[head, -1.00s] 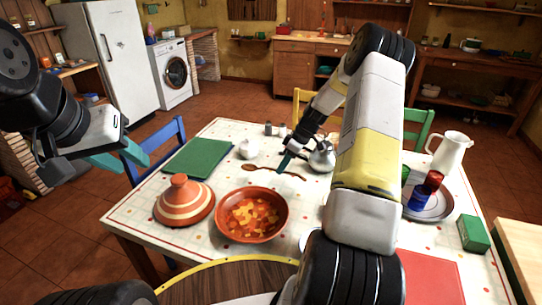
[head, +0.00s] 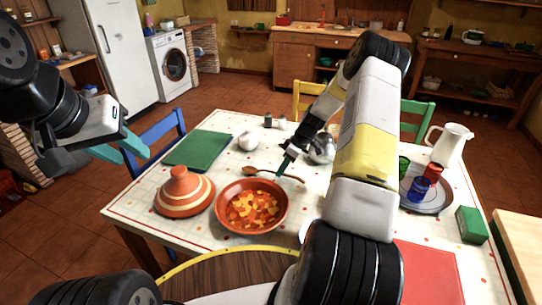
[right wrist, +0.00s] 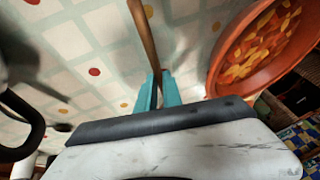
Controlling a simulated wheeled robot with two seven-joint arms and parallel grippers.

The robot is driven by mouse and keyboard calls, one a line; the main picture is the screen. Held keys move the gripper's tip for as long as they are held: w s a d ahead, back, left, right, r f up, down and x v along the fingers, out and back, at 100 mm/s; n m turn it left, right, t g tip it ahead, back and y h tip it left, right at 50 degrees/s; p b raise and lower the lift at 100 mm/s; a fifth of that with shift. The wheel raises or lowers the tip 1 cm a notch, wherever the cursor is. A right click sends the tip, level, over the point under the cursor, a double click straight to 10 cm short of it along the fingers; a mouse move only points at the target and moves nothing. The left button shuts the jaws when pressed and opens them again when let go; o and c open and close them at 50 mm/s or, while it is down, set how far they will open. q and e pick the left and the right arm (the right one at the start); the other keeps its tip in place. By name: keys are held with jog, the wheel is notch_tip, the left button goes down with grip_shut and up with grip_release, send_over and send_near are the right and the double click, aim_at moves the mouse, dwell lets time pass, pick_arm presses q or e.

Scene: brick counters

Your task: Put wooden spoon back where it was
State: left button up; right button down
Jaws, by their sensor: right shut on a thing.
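The wooden spoon (head: 262,171) is between the white pot and the stew bowl in the head view. Its handle (right wrist: 146,38) runs between the teal fingers in the right wrist view. My right gripper (head: 283,168) is shut on the spoon's handle; the fingers also show in the right wrist view (right wrist: 157,92). The spoon is low over the tablecloth; I cannot tell whether it touches. My left gripper (head: 120,149) is open and empty, off the table's left side.
The orange stew bowl (head: 222,205) is just in front of the spoon. A striped tagine (head: 184,194), green board (head: 200,149) and white pot (head: 248,141) stand left and behind. A metal teapot (head: 322,149) is close right of my right gripper. A tray (head: 433,205) holds cups.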

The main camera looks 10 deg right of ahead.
jog(key=c, duration=1.4)
grip_release()
jog(key=v, duration=0.7)
jog(key=shift+d+r, duration=0.15)
jog(key=shift+r, duration=0.2)
